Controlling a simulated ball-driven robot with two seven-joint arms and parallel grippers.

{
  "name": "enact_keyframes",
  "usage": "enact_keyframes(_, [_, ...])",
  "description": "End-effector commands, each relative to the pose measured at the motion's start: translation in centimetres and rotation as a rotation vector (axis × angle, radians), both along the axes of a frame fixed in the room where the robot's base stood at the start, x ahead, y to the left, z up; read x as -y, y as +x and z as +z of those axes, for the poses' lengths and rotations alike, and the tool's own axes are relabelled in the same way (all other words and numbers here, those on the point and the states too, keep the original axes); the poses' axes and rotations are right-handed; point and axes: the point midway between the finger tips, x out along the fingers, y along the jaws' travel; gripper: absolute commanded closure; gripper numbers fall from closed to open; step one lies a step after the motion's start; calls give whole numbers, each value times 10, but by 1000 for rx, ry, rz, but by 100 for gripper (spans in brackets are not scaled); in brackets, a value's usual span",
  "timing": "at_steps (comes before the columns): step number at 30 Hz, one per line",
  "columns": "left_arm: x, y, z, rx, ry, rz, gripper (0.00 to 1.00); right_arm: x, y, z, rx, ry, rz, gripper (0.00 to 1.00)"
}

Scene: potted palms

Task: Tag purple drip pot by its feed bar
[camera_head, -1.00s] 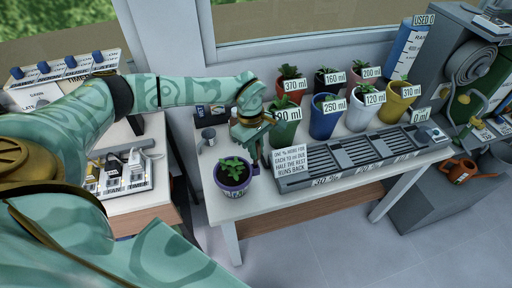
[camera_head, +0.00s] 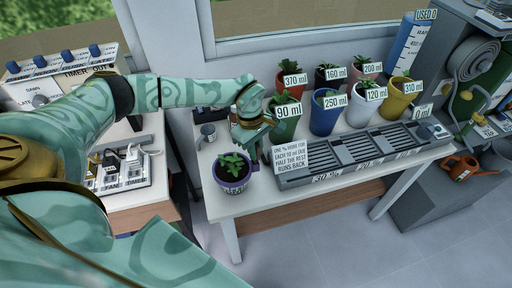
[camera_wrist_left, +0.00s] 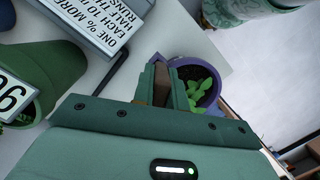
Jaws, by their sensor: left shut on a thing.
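The purple drip pot (camera_head: 229,184) stands upright at the table's left front, with dark soil, a green seedling and pale marks on its front. My left gripper (camera_head: 258,129) is above the table, behind and right of the pot. In the left wrist view my left gripper (camera_wrist_left: 163,84) is shut on a small brown piece (camera_wrist_left: 162,88) that I cannot name. The purple pot (camera_wrist_left: 186,62) is just beyond the fingertips there; I cannot tell whether they touch it. The green pot (camera_head: 284,128) with the 90 ml tag (camera_head: 288,111) is close on the right. My right gripper is not in view.
A slatted grey drip tray (camera_head: 345,157) and a white sign (camera_head: 290,157) are right of the purple pot. Several tagged pots, including a blue one (camera_head: 322,122), stand behind the tray. A grey cup (camera_head: 208,133) is at the back left.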

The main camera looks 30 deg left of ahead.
Motion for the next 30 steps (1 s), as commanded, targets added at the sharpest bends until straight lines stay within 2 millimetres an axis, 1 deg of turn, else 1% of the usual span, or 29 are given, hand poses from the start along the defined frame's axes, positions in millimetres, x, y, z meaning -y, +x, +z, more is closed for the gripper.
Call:
enact_keyframes(13, [0,0,-19,0,0,0,100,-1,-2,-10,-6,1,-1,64])
enact_keyframes(23, [0,0,-20,0,0,-1,100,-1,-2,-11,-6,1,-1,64])
enact_keyframes(24, [0,0,-20,0,0,-1,75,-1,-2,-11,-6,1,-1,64])
enact_keyframes(25, [0,0,-20,0,0,-1,67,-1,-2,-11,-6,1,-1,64])
enact_keyframes(26, [0,0,-20,0,0,-1,61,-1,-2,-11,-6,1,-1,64])
enact_keyframes(30, [0,0,-20,0,0,0,61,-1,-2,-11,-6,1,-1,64])
